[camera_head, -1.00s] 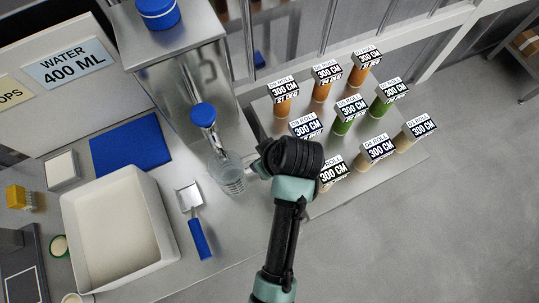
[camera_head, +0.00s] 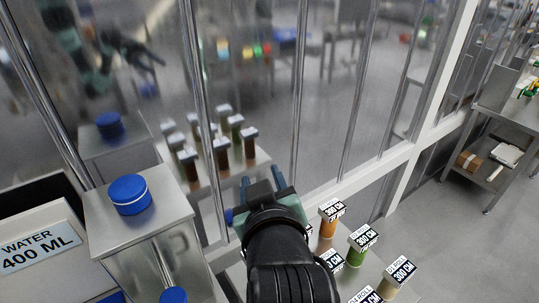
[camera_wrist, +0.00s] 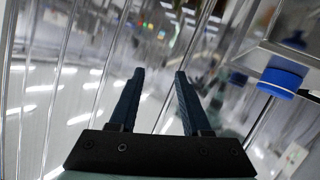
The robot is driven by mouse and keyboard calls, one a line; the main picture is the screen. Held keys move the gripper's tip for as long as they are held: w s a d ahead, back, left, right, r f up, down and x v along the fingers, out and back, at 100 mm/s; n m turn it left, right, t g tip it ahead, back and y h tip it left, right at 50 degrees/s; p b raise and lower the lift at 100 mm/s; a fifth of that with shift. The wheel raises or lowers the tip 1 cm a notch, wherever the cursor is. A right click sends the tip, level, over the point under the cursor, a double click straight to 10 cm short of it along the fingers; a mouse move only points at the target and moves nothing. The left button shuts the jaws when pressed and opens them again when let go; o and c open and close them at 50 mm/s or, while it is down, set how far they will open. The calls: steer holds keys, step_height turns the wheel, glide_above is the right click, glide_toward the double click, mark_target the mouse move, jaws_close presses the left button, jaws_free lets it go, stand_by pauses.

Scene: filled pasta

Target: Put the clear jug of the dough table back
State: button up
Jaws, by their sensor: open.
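The clear jug is not in view in either picture now. My gripper (camera_head: 262,184) is raised in front of the glass wall, to the right of the steel water dispenser (camera_head: 145,235). Its two dark blue fingers stand apart with nothing between them, and the wrist view shows the same open gripper (camera_wrist: 160,76). The lower part of the dispenser and most of the dough table are out of the head view.
A glass wall with upright metal bars (camera_head: 297,100) stands close ahead and shows reflections. The dispenser's blue cap (camera_head: 130,194) also shows in the wrist view (camera_wrist: 282,78). Several labelled dough tubes (camera_head: 362,240) stand at the lower right. A WATER 400 ML sign (camera_head: 40,250) is at left.

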step_height(320, 180, up, 18)
steer(key=s+m+t, duration=0.2)
steer(key=t, duration=0.5)
steer(key=s+r+m+t+h, duration=0.1)
steer(key=s+r+t, duration=0.2)
steer(key=r, duration=0.5)
steer(key=s+d+r+m+t, duration=0.1)
steer(key=s+r+m+t, duration=0.1)
steer(key=s+r, duration=0.4)
step_height(320, 180, up, 2)
steer(key=shift+s+d+r+t+h, duration=0.2)
steer(key=shift+s+r+t+h, duration=0.15)
steer(key=shift+t, duration=0.35)
steer(key=shift+f, duration=0.1)
steer(key=shift+w+f+b, duration=0.1)
steer(key=shift+f+b, duration=0.7)
steer(key=shift+f, duration=0.05)
